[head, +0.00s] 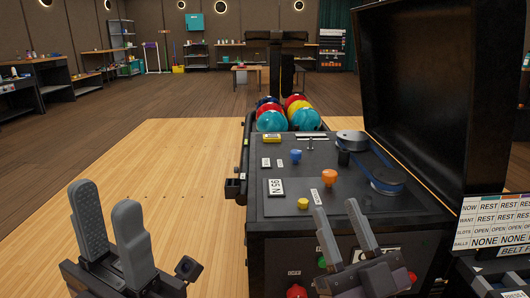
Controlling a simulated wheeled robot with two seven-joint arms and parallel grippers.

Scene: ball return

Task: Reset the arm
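The ball return machine (250,232) stands right of centre with its black lid raised (445,85). I cannot tell which part is the arm. My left gripper (109,222) is open and empty over the wooden floor at left. My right gripper (340,223) has its fingers apart and empty, in front of the machine's front edge. Nothing shows between either pair of fingertips.
Several coloured balls (270,120) sit in the rack behind the panel. A status board (495,222) at right reads REST, OPEN and NONE. Red buttons (297,291) and a green one (322,262) are on the front face. Open floor lies left.

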